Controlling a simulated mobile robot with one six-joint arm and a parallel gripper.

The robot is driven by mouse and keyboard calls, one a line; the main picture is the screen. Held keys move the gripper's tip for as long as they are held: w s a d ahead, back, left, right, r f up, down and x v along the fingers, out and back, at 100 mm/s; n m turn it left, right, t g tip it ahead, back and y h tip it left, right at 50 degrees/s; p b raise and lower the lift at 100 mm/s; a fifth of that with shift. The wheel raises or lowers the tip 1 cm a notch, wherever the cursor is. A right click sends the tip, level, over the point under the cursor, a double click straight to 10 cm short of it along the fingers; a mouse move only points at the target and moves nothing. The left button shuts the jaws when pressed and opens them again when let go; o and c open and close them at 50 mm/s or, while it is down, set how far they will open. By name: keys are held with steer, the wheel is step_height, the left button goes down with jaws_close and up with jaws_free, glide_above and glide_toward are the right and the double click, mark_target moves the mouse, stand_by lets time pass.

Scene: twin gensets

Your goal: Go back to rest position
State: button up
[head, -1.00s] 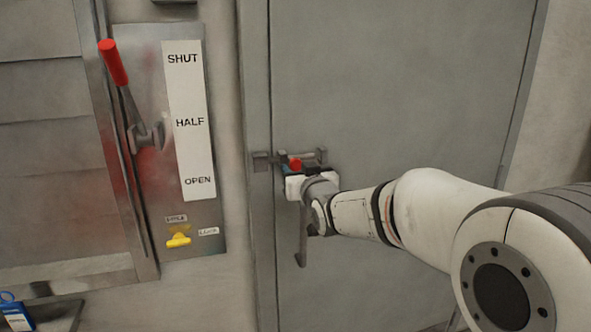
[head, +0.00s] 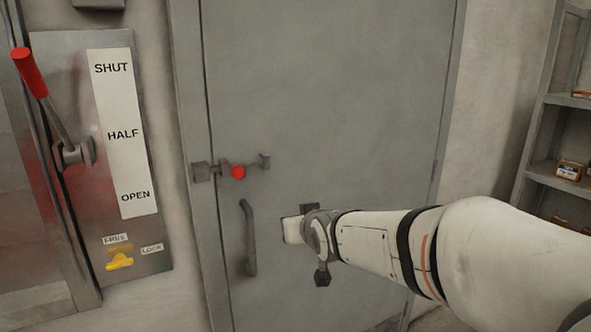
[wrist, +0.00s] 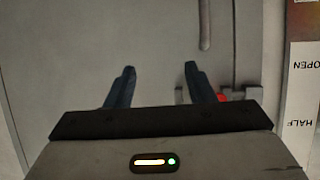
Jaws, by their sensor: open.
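My gripper (head: 314,242) is in front of the grey door (head: 330,110), to the right of the door's bar handle (head: 249,238) and below the bolt. In the wrist view my gripper (wrist: 160,68) has its two dark fingers spread apart with nothing between them. The door bolt with its red knob (head: 238,172) is clear of the fingers; the knob also shows in the wrist view (wrist: 222,97), right of the fingers. My arm reaches in from the right of the head view.
Left of the door, a metal panel holds a red-handled lever (head: 30,75), a SHUT/HALF/OPEN label strip (head: 125,160) and a yellow catch (head: 120,259) between FREE and LOCK labels. Shelves (head: 565,100) with small boxes stand at the far right.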

steer(key=s+d+f+m+g+h, duration=0.1)
steer(key=s+d+f+g, duration=0.2)
steer(key=s, duration=0.5)
steer(key=s+d+f+m+g+h, duration=0.1)
steer(key=s+d+f+g, duration=0.2)
steer(key=s+d+f, duration=0.2)
steer(key=s+d+f+m+g+h, duration=0.1)
steer(key=s+d+f+g+h, duration=0.1)
steer(key=s+d, duration=0.6)
steer(key=s+f+g, duration=0.1)
steer(key=s+f, duration=0.1)
steer(key=s, duration=0.3)
steer(key=shift+f+m+g, duration=0.15)
steer(key=shift+m+g, duration=0.15)
steer(key=shift+g, duration=0.1)
